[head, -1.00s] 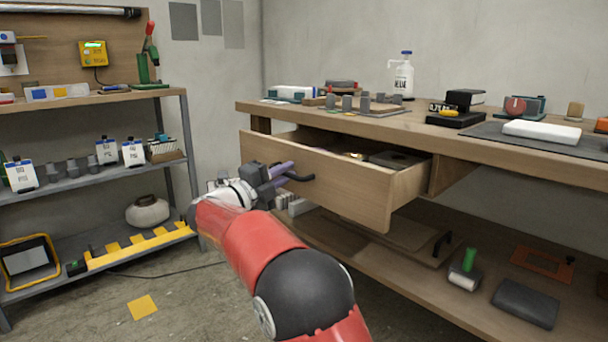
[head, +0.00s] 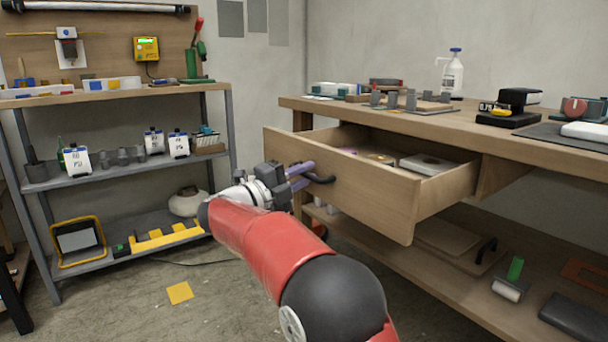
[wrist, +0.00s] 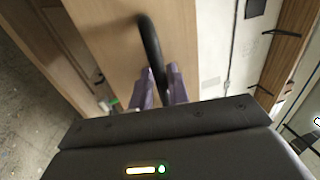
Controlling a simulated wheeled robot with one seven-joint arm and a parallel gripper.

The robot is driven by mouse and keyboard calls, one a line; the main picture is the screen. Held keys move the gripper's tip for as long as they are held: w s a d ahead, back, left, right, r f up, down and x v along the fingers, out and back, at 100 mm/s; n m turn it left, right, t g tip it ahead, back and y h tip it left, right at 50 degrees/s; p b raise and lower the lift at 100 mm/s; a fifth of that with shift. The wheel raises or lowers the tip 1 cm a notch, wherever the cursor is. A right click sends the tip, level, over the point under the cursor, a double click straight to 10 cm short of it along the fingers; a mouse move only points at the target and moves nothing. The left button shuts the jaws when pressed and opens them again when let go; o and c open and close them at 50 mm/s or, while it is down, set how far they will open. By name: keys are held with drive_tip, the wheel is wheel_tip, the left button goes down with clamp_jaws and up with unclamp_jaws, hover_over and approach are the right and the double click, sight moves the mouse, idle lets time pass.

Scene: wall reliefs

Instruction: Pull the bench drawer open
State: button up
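The wooden bench drawer (head: 355,190) is pulled well out from under the bench top, and its inside shows in the head view. Its black bar handle (head: 322,179) is on the front panel; it also shows in the wrist view (wrist: 150,42). My gripper (head: 304,177) is at the handle, with its purple fingers on either side of the bar. In the wrist view the bar runs down between the two fingertips (wrist: 161,85), and they look closed on it. The exact contact is partly hidden.
The bench top (head: 440,123) holds a white bottle (head: 453,75), grey blocks and a black device. Flat items lie in the drawer, including a pale box (head: 428,164). A metal shelf (head: 120,175) stands left. Floor between shelf and bench is mostly clear, with a yellow square (head: 180,292).

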drive_tip(key=shift+a, duration=0.1)
drive_tip(key=v, duration=0.7)
drive_tip(key=shift+s+a, duration=0.2)
drive_tip(key=shift+s, duration=0.05)
drive_tip(key=d+r+n+t+y+p, duration=0.3)
drive_tip(key=r+n+t+y, duration=0.1)
drive_tip(key=r+n+y, duration=0.45)
drive_tip(key=d+r+n+t+y+p, duration=0.3)
drive_tip(key=d+r+n+t+y, duration=0.15)
drive_tip(key=r+n+y, duration=0.45)
drive_tip(key=s+d+f+n+g+p, duration=0.1)
drive_tip(key=s+d+f+n+g, duration=0.2)
drive_tip(key=s+d+f+g, duration=0.2)
drive_tip(key=s+d+f+n+g+p, duration=0.2)
drive_tip(key=s+d+f+n+g, duration=0.2)
drive_tip(key=s+f, duration=0.7)
drive_tip(key=s+d+f+n+g+h+p, duration=0.1)
drive_tip(key=s+d+f+n+g, duration=0.3)
drive_tip(key=s, duration=1.3)
wheel_tip(320, 180, down, 4)
drive_tip(key=shift+d+f+g+p, duration=0.1)
drive_tip(key=shift+d+g+p, duration=0.4)
drive_tip(key=shift+d+g, duration=0.4)
